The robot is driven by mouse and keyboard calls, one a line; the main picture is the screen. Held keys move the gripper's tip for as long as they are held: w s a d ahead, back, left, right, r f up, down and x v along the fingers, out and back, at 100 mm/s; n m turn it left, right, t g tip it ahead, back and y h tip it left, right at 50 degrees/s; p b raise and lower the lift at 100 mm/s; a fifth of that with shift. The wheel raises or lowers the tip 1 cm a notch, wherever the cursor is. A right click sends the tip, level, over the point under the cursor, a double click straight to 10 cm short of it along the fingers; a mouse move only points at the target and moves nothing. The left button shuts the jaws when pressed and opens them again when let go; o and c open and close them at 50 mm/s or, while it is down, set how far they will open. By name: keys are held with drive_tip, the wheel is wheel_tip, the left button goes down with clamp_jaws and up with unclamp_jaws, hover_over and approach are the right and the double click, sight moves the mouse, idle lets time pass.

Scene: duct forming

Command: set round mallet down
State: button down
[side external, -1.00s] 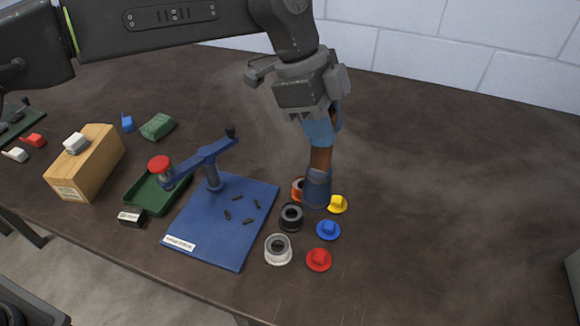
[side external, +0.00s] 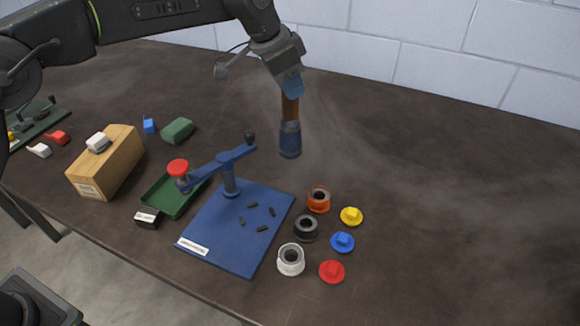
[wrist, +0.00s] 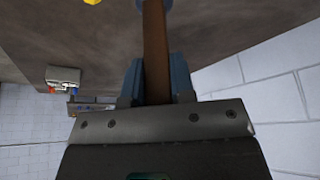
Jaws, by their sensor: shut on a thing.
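The round mallet (side external: 290,138) has a brown wooden handle and a dark blue cylindrical head. It hangs head down, nearly upright, above the table behind the rings. My gripper (side external: 292,88) is shut on the upper end of its handle. In the wrist view, the brown handle (wrist: 154,50) runs between the two blue fingers of my gripper (wrist: 156,82). The mallet's head is mostly out of the wrist view. Whether the head touches the table is hard to tell, but it looks raised.
The blue base plate (side external: 230,245) with its lever stands left of the mallet. An orange ring (side external: 319,199), a black ring (side external: 306,228), a white ring (side external: 291,260) and yellow (side external: 351,216), blue (side external: 342,242) and red (side external: 331,271) caps lie in front. The table's right side is clear.

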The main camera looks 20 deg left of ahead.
sight(287, 119)
wheel_tip(287, 119, down, 9)
drive_tip(key=shift+f, duration=0.15)
idle(0.4)
drive_tip(key=shift+f, duration=0.1)
drive_tip(key=c, duration=1.4)
unclamp_jaws()
drive_tip(key=shift+f, duration=0.2)
drive_tip(key=o, duration=0.4)
drive_tip(key=shift+o, duration=0.2)
drive_tip(key=shift+r, duration=0.1)
drive_tip(key=v, duration=1.2)
drive_tip(key=shift+r, duration=0.15)
